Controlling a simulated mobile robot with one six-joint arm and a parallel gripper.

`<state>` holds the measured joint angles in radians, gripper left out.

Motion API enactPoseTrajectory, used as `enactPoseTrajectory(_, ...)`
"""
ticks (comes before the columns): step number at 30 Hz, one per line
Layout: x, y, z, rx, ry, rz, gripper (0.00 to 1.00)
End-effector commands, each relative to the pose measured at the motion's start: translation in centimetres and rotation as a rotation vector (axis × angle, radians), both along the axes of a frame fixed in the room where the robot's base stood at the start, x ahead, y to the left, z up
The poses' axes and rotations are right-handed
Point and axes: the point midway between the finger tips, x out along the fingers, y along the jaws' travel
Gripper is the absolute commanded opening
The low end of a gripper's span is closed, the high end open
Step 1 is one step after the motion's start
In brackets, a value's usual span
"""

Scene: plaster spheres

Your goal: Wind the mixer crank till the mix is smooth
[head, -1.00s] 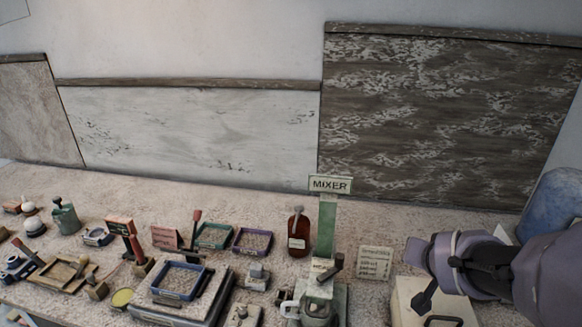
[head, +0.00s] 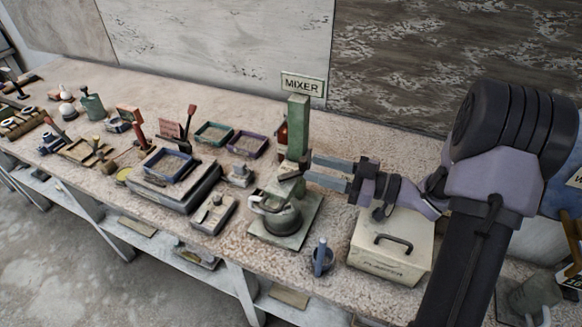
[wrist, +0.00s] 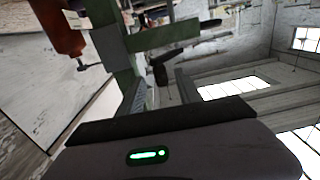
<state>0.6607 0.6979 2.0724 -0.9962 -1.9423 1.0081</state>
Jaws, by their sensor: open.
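In the wrist view, a dark upright grip (wrist: 160,71) shows between the two fingers, below a dark bar (wrist: 178,53). I cannot tell whether the fingers touch it. The mix inside the pot cannot be seen.
Trays and tools, including a blue-rimmed tray (head: 170,165), crowd the bench to the left.

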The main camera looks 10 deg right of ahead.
Motion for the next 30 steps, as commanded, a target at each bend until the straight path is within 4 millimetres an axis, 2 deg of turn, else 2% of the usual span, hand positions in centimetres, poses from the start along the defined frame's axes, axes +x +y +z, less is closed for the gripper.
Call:
enactPoseTrajectory(1,0.7,1.2,-0.1,-0.003,-0.005,0.007,0.42)
enactPoseTrajectory(3,1.5,2.4,0.0,-0.004,-0.006,0.006,0.42)
enactPoseTrajectory(9,3.3,5.0,0.2,-0.004,-0.006,0.005,0.42)
enactPoseTrajectory(15,4.0,6.0,0.4,-0.003,-0.005,0.002,0.42)
enactPoseTrajectory(22,4.1,6.0,0.5,-0.003,-0.005,0.001,0.42)
enactPoseTrajectory(28,4.1,6.0,0.5,-0.003,-0.005,0.001,0.02)
enactPoseTrajectory(30,4.0,6.0,0.5,-0.003,-0.005,0.001,0.00)
